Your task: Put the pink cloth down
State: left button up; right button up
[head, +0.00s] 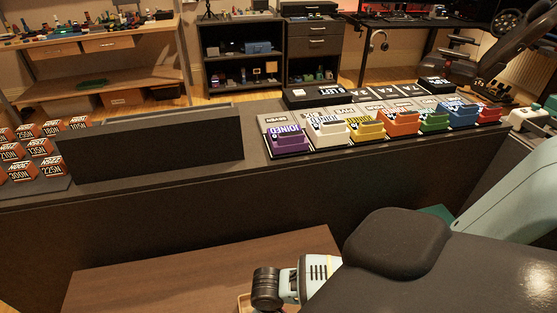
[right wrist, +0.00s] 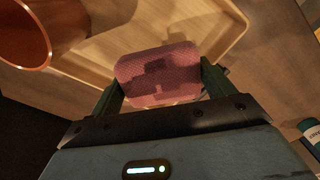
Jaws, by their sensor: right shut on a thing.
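The pink cloth (right wrist: 158,72) shows in the right wrist view as a folded, textured pad. My right gripper (right wrist: 162,80) is shut on it, with one dark green finger on each side. The cloth is in front of a light wooden tray (right wrist: 232,50); I cannot tell whether it touches the tray. The cloth does not show in the head view. My left gripper is not in view.
A copper-coloured cup (right wrist: 22,32) is at the upper left of the right wrist view, near the tray. A small bottle (right wrist: 310,132) is at its right edge. In the head view, a brown wooden surface (head: 190,275) lies below a dark counter (head: 150,215) with coloured bins (head: 287,138).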

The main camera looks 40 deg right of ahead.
jog(key=shift+f, duration=1.45)
notch_tip(320, 180, down, 4)
jog(key=shift+r+b, duration=0.25)
jog(key=shift+b, duration=0.5)
jog(key=shift+f, duration=0.15)
jog(key=shift+f, duration=0.1)
jog(key=o, duration=0.9)
